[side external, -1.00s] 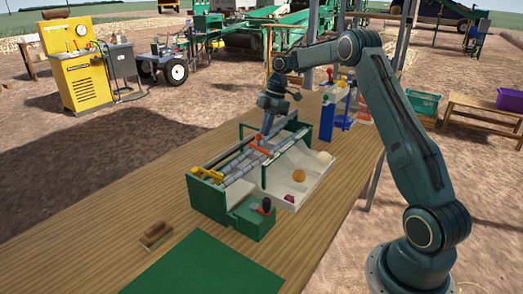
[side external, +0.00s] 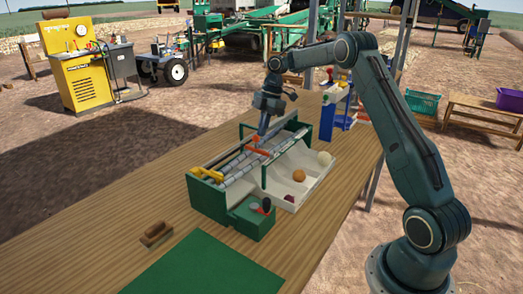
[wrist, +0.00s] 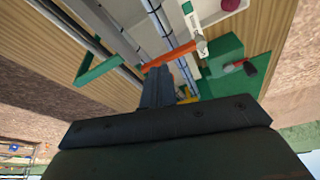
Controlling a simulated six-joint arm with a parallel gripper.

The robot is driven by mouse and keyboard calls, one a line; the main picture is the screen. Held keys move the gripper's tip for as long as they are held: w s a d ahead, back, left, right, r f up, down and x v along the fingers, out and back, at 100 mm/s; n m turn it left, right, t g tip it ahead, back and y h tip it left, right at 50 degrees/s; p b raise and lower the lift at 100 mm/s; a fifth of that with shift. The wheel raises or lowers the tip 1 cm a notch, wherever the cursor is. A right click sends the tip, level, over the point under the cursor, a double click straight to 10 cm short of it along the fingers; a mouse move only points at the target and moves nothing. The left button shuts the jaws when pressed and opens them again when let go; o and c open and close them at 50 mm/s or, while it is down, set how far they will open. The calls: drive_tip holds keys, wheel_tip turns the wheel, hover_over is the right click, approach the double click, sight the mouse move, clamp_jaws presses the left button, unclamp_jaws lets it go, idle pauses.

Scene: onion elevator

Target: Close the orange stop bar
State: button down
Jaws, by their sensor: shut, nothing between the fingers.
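The orange stop bar (wrist: 170,57) lies slantwise across the grey rollers in the wrist view. A small pale pivot-like piece (wrist: 201,46) is at its right end. In the side view the orange bar (side external: 258,151) is partly hidden by my gripper. My gripper (side external: 262,139) is shut and empty, pointing down over the rollers right at the bar. In the wrist view my fingertips (wrist: 157,70) are next to the bar's left end; I cannot tell whether they touch it.
The roller bed sits in a green-walled frame (side external: 207,198) on the wooden table. A white tray (side external: 311,178) to its right holds an orange ball, a pale ball and a dark red one. A green box (side external: 250,219) with a red-and-black knob is in front. A brush (side external: 156,234) lies left.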

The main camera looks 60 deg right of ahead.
drive_tip(key=shift+d, duration=0.1)
drive_tip(key=shift+s+d, duration=0.3)
drive_tip(key=shift+d, duration=0.05)
drive_tip(key=m, duration=0.1)
drive_tip(key=s+d+m, duration=0.1)
drive_tip(key=m+t, duration=0.1)
drive_tip(key=m, duration=0.1)
drive_tip(key=shift+s+d, duration=0.15)
drive_tip(key=shift+s, duration=0.1)
drive_tip(key=s+r+m+t+h, duration=0.15)
drive_tip(key=s+m+h, duration=0.25)
drive_tip(key=s+m, duration=0.8)
drive_tip(key=w+v, duration=0.1)
drive_tip(key=v, duration=0.8)
drive_tip(key=s+a+r, duration=0.2)
drive_tip(key=s+a, duration=0.1)
drive_tip(key=a, duration=0.5)
drive_tip(key=s+a+r, duration=0.3)
drive_tip(key=s+a, duration=0.1)
drive_tip(key=a, duration=0.4)
drive_tip(key=shift+s+t, duration=0.2)
drive_tip(key=shift+t, duration=0.25)
